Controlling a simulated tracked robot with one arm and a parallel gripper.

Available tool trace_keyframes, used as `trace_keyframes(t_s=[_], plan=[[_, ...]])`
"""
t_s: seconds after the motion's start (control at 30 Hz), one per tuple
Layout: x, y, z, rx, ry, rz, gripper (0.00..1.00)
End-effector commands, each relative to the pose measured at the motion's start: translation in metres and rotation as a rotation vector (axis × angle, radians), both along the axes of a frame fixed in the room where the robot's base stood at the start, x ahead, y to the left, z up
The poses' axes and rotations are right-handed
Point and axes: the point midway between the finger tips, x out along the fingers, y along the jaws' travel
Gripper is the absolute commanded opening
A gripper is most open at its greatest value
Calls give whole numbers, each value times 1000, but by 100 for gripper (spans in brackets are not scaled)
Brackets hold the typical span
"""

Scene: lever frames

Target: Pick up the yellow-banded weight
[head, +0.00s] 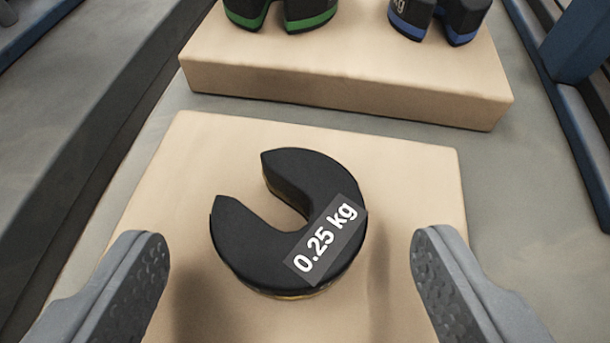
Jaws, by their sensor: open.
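The yellow-banded weight (245,237) is a black, C-shaped disc labelled 0.25 kg. It lies flat on a light tan block (410,170), with its slot opening toward the upper left. A thin yellow band shows along its lower edge. My gripper (285,265) is open, with one grey padded finger at the left of the weight and one at the right. Neither finger touches the weight in this view. Shadows fall on the block at both sides of the weight.
A second, higher tan block (340,85) stands behind, carrying a green-banded weight (280,15) and a blue-banded weight (435,22), both cut off by the top edge. Dark blue frame bars (560,110) run along the right. A grey ledge (90,100) runs along the left.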

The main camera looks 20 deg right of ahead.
Motion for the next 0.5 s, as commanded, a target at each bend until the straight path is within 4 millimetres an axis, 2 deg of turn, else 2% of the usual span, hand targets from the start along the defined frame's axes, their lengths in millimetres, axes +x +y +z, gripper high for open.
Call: trace_keyframes(t_s=[0.13,0.37,0.5], plan=[[12,-5,-5,-2,-2,0,70],[13,-5,-5,-1,-2,0,70],[12,-4,-6,-1,-2,0,31]])
